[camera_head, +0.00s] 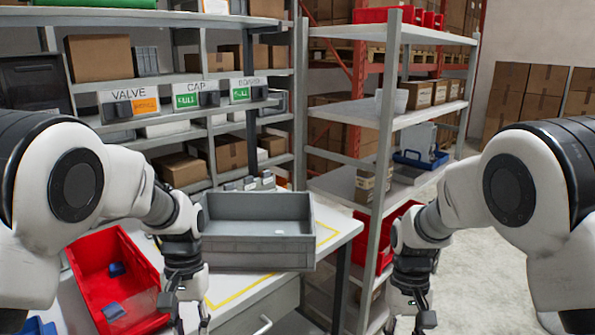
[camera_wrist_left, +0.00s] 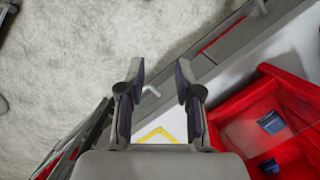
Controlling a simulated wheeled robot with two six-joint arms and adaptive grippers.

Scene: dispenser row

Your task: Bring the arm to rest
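My left gripper (camera_head: 188,314) hangs pointing down by the front of the work table, just right of the red bin (camera_head: 88,254). In the left wrist view its two fingers (camera_wrist_left: 161,80) stand apart with nothing between them. Below them are the table's front edge and the floor. My right gripper (camera_head: 409,322) hangs down on the right side, beyond the table's right end. Its fingers look spread and empty, and their lower ends are near the picture's bottom edge.
A grey tote (camera_head: 258,252) stands on the white table (camera_head: 337,230). The red bin holds small blue parts (camera_head: 114,311). Behind are dispensers labelled VALVE (camera_head: 129,104), CAP (camera_head: 196,94) and a third one (camera_head: 248,88). A grey shelf rack (camera_head: 387,130) stands at the right.

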